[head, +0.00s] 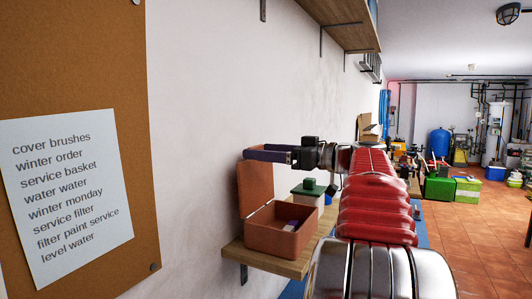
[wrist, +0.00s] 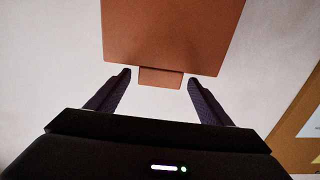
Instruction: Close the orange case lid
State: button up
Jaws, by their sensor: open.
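The orange case (head: 277,232) sits on a wooden wall shelf in the head view. Its lid (head: 256,186) stands upright at the case's left side, against the wall, so the case is open. My gripper (head: 255,154) is level with the lid's top edge, at the end of my red arm. In the wrist view, the lid (wrist: 172,32) fills the top middle, with a small tab (wrist: 160,78) on its edge. My gripper's fingers (wrist: 158,80) are spread apart on either side of the tab, with nothing held between them.
The shelf (head: 262,257) also carries a green-lidded container (head: 308,191) just behind the case. A corkboard (head: 75,60) with a paper list (head: 66,195) hangs on the wall at left. A higher shelf (head: 335,22) is above.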

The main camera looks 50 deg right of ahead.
jog(key=c, duration=1.5)
